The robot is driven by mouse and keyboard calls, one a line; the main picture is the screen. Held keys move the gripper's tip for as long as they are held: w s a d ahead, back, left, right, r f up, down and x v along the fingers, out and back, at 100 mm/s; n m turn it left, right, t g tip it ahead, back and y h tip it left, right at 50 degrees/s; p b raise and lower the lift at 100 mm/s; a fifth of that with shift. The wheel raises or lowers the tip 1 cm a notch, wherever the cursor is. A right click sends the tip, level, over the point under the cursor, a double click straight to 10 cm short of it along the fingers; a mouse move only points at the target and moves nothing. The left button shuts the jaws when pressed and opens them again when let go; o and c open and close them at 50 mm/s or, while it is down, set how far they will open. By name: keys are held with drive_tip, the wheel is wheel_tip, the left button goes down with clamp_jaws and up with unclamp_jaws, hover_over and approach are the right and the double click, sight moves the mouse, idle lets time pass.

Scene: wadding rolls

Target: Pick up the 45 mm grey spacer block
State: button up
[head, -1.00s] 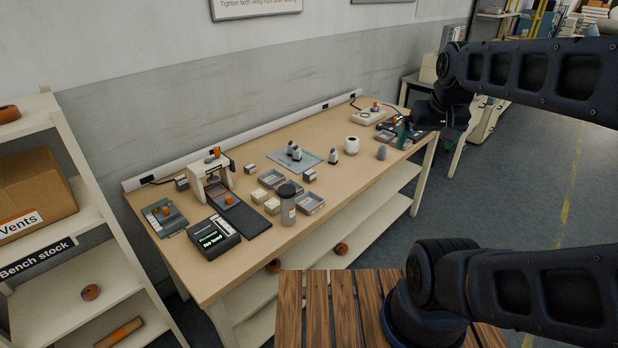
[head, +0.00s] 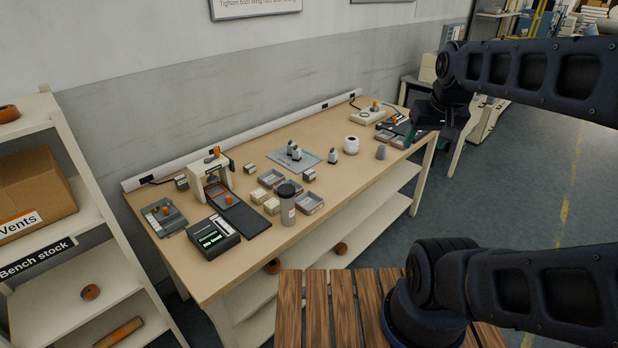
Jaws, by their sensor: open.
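Several small grey blocks with pale labelled faces stand on the wooden workbench (head: 345,201). My gripper (head: 418,137) hangs at the bench's right end, well right of these blocks. It is open, with its fingers partly dark against the background, and I see nothing held in it.
A grey cylinder (head: 287,205) stands near the front edge beside grey trays (head: 271,178). A black display unit (head: 214,237) and a white press-like fixture (head: 212,176) are at left. A white roll (head: 351,145) and grey cone (head: 381,152) stand toward the right. Bare bench lies along the front right.

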drive_tip(key=w+a+n+g, duration=0.1)
drive_tip(key=w+a+n, duration=0.3)
drive_tip(key=w, duration=1.1)
drive_tip(key=n+g, duration=0.4)
drive_tip(key=n, duration=0.1)
hover_over(309, 171)
drive_tip(key=s, duration=0.1)
wheel_tip(309, 171, down, 28)
wheel_tip(309, 171, down, 6)
drive_tip(key=shift+w+a+r, duration=0.1)
drive_tip(key=shift+w+f, duration=0.15)
drive_tip(key=shift+f, duration=1.2)
drive_tip(key=shift+w+f, duration=0.1)
drive_tip(key=shift+f, duration=1.2)
drive_tip(key=c, duration=1.1)
